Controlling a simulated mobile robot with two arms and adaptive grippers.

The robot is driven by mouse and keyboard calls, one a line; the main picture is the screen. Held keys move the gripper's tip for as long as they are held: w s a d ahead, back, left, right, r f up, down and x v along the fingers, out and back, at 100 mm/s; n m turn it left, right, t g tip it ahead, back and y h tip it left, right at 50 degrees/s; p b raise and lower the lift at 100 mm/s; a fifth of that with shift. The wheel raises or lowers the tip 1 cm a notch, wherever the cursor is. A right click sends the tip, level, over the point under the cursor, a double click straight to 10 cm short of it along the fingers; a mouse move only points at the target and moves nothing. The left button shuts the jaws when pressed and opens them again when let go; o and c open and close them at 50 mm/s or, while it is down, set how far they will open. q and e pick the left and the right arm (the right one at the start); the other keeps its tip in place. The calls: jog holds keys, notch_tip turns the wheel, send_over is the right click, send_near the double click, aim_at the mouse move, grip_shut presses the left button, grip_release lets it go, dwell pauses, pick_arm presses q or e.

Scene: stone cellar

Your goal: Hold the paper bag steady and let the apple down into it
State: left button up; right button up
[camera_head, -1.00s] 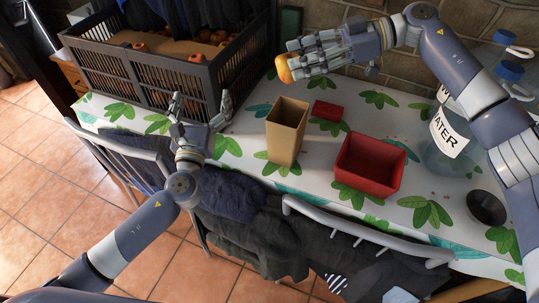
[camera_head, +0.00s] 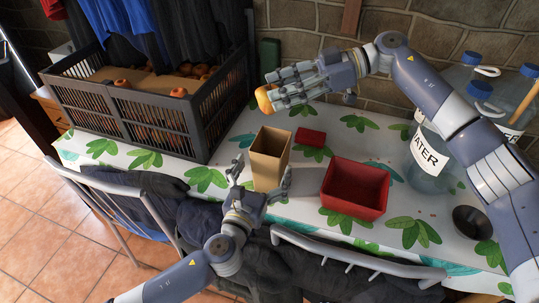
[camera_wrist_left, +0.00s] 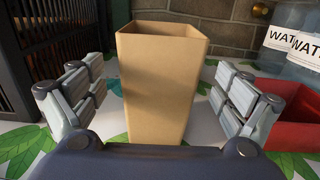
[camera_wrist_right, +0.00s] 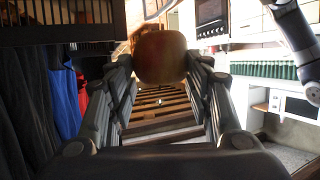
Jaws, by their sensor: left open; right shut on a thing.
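The brown paper bag (camera_head: 268,163) stands upright and open on the leaf-patterned table. In the left wrist view the bag (camera_wrist_left: 160,85) stands between the spread fingers of my left gripper (camera_wrist_left: 157,95). That gripper (camera_head: 262,182) is open at the near side of the bag, with a finger to each side and gaps showing. My right gripper (camera_head: 268,92) is shut on the apple (camera_head: 264,101), above and behind the bag. The orange-red apple (camera_wrist_right: 160,57) also shows at the fingertips in the right wrist view. The inside bottom of the bag is hidden.
A red open box (camera_head: 352,190) and a small red block (camera_head: 310,137) are right of the bag. A dark crate (camera_head: 130,113) with fruit stands left. Water bottles (camera_head: 432,152) and a dark cup (camera_head: 470,221) are at right. Chairs with clothes line the near edge.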

aim_at(277, 141)
pick_arm(q)
jog(key=x, duration=0.6)
jog(key=c, duration=1.1)
jog(key=shift+c, duration=0.2)
pick_arm(e)
jog(key=shift+f, duration=0.1)
notch_tip(277, 141, down, 8)
jog(key=shift+w+d+r, duration=0.15)
jog(key=shift+d+r, duration=0.05)
dwell(0.3)
jog(key=shift+f, duration=0.1)
dwell(0.4)
jog(key=shift+f, duration=1.65)
